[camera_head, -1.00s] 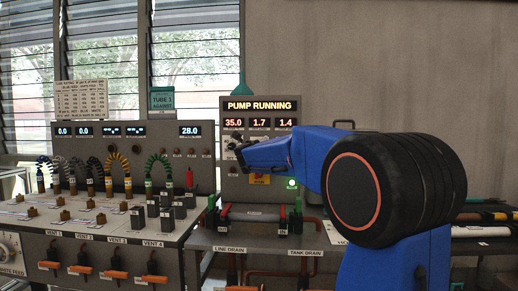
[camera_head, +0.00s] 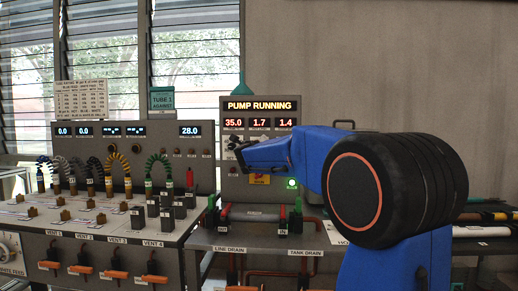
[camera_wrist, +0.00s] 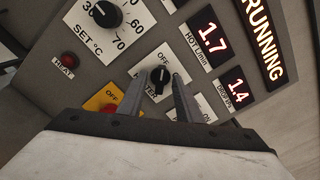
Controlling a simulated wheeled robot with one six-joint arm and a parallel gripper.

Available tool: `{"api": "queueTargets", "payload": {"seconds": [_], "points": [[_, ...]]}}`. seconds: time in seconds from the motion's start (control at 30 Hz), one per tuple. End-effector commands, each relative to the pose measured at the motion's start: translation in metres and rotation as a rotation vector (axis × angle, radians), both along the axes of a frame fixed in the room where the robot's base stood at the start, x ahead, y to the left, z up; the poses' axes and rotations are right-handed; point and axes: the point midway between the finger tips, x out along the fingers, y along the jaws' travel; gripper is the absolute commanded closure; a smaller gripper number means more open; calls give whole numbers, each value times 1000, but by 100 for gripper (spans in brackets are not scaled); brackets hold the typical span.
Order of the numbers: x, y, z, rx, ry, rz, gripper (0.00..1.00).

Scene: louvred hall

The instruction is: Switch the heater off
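The heater switch (camera_wrist: 160,79) is a small black rotary knob on a white plate, with OFF printed above it in the wrist view. Its pointer mark is too small to read surely. My gripper (camera_wrist: 158,86) is open, with one grey finger on each side of the knob; I cannot tell whether either touches it. In the head view my gripper (camera_head: 238,151) is at the pump panel's front and hides the switch. The red HEAT lamp (camera_wrist: 68,60) looks dim.
The SET °C dial (camera_wrist: 104,14) is close by. A red button on a yellow plate (camera_wrist: 106,104) sits just left of the fingers. The display (camera_head: 261,105) reads PUMP RUNNING, with 35.0, 1.7 and 1.4 below. A green lamp (camera_head: 292,183) is lit.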

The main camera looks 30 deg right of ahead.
Motion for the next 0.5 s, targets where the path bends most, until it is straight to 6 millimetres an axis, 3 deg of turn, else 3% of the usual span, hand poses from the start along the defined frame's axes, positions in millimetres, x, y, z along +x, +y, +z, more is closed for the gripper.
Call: {"api": "queueTargets", "payload": {"seconds": [0.5], "points": [[-30,21,1,0,-1,1,68]]}}
